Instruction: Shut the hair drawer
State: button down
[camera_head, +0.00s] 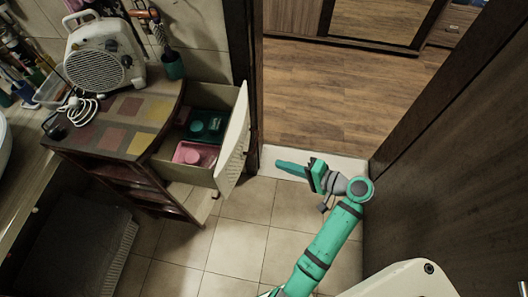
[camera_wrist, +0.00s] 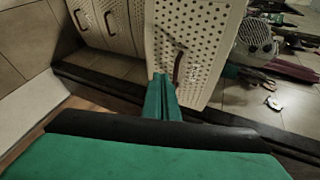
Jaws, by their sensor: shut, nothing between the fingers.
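The hair drawer (camera_head: 197,175) is pulled out from the upper part of the cabinet in the head view. A pink container and a dark green one lie inside it. Its pale perforated front (camera_head: 234,143) faces right, towards my gripper (camera_head: 280,164). In the wrist view the perforated front (camera_wrist: 207,35) shows a dark handle (camera_wrist: 179,66). My gripper (camera_wrist: 161,82) is shut and empty, its green fingers pointing at this front close to the handle. In the head view a gap lies between fingertips and front. Whether they touch cannot be told from the wrist view.
A white fan heater (camera_head: 103,58) and a coiled white cable (camera_head: 78,108) are on the cabinet top (camera_head: 128,106). A doorway with a wooden floor (camera_head: 330,100) is behind my gripper. A dark door (camera_head: 440,130) stands at right. Tiled floor (camera_head: 235,235) is clear in front.

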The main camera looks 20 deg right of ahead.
jog(key=s+d+r+n+y, duration=0.1)
jog(key=s+d+r+y, duration=0.15)
jog(key=d+r, duration=0.2)
jog(key=x, duration=1.3)
jog(key=shift+a+f+h, duration=0.2)
jog(key=shift+f+h, duration=0.15)
jog(key=shift+h, duration=0.1)
jog(key=shift+w, duration=0.1)
